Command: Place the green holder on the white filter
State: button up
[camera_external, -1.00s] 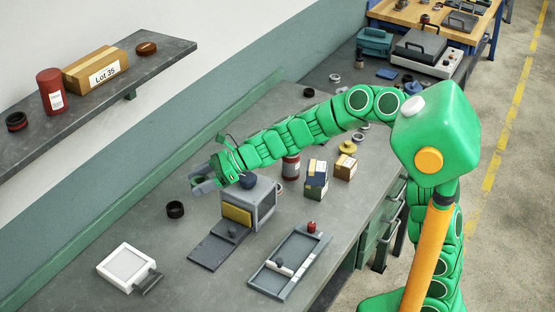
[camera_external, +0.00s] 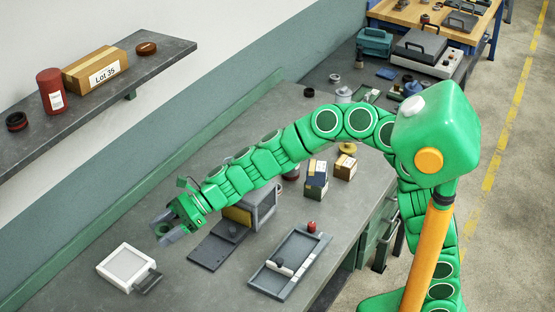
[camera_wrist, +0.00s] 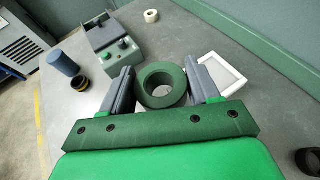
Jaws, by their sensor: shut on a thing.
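The green holder is a thick dark green ring (camera_wrist: 149,73). In the wrist view it sits between the two grey fingers of my gripper (camera_wrist: 160,68), which is shut on it. In the external view my gripper (camera_external: 162,230) is over the left part of the bench, with a bit of green between the fingers. A square white frame (camera_external: 107,268) with a grey centre lies just left of and below it. It also shows in the wrist view (camera_wrist: 237,79), partly behind the right finger. A small white ring (camera_wrist: 151,15) lies farther off. I cannot tell which white thing is the filter.
A grey box with a yellow panel (camera_external: 239,216), a dark plate (camera_external: 207,254) and a grey tray (camera_external: 288,283) stand to my gripper's right. The wrist view shows a knobbed machine (camera_wrist: 104,40), a blue cylinder (camera_wrist: 62,63) and a black ring (camera_wrist: 308,161).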

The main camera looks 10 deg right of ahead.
notch_tip(320, 180, down, 3)
jog(key=shift+f, duration=0.15)
jog(key=shift+a+f, duration=0.15)
jog(key=w+a+f, duration=0.4)
jog(key=a, duration=0.4)
send_over(130, 268)
jog(key=shift+d+f, duration=0.15)
jog(key=shift+f, duration=4.35)
jog(key=o, duration=1.1)
jog(key=shift+c, duration=0.2)
